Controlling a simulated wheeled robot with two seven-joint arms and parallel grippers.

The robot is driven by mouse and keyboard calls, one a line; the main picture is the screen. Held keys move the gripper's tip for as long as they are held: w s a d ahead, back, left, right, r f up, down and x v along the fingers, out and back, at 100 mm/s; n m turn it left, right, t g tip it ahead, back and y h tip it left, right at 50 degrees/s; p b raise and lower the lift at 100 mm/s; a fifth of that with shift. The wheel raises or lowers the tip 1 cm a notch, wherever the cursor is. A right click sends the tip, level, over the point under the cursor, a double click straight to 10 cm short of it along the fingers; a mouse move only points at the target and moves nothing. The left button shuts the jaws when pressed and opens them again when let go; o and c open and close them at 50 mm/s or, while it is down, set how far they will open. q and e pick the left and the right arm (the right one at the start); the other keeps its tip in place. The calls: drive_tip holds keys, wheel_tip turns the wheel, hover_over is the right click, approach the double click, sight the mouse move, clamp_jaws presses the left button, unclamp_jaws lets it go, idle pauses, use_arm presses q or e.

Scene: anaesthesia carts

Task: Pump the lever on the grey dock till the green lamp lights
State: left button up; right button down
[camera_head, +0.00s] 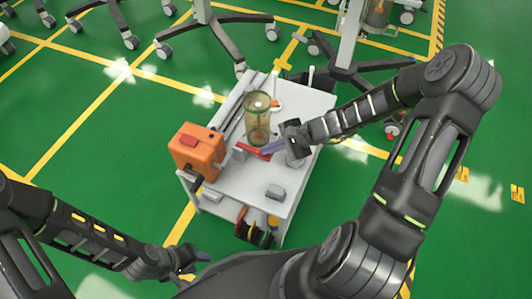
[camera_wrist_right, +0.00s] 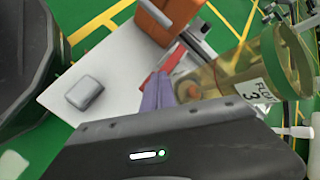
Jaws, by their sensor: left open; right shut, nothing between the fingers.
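A red lever (camera_head: 252,151) lies low in front of a tall clear canister (camera_head: 257,125) on the white cart top (camera_head: 235,190). My right gripper (camera_head: 268,147) is shut and empty, its purple fingers at the lever's right end. In the right wrist view the fingers (camera_wrist_right: 158,92) overlap the red lever (camera_wrist_right: 165,68); I cannot tell if they touch it. The canister (camera_wrist_right: 245,70) there carries a numbered label. The grey dock is mostly hidden by the gripper and canister, and I see no lit green lamp. My left gripper (camera_head: 192,260) is open, low in front of the cart.
An orange box (camera_head: 198,150) stands at the cart's left edge. A small grey box (camera_head: 275,192) lies near the front right of the top. Colored reels (camera_head: 256,232) sit on the cart below. Wheeled stands (camera_head: 215,25) are behind on the green floor.

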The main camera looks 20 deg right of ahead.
drive_tip(key=shift+f+b, duration=1.2)
drive_tip(key=shift+f, duration=0.15)
idle(0.8)
drive_tip(key=shift+r, duration=0.15)
idle(0.5)
drive_tip(key=shift+r+p, duration=1.65)
drive_tip(key=shift+r, duration=0.4)
drive_tip(key=shift+r+p, duration=1.9)
drive_tip(key=shift+r, duration=0.6)
drive_tip(key=shift+a+f, duration=0.1)
